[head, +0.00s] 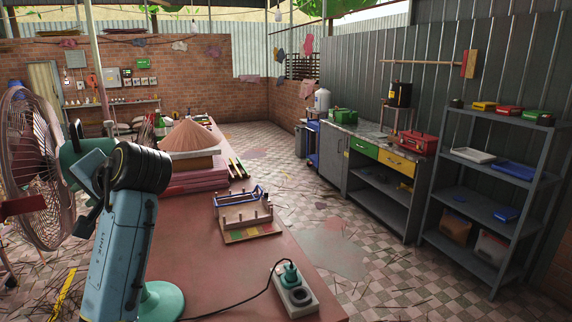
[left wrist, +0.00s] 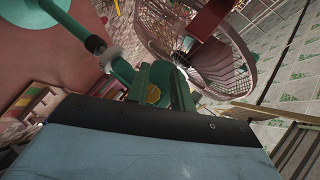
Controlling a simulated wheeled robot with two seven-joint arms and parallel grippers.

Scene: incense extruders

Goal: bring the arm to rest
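I see no held object. My right gripper is not in view.
A fan with a pink cage (head: 27,150) and teal base (head: 163,302) stands close by; its cage (left wrist: 208,62) shows in the wrist view. The red table (head: 190,245) holds a wooden rack (head: 248,232), a power strip (head: 297,298) and a brown cone (head: 190,138). Shelves stand right.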

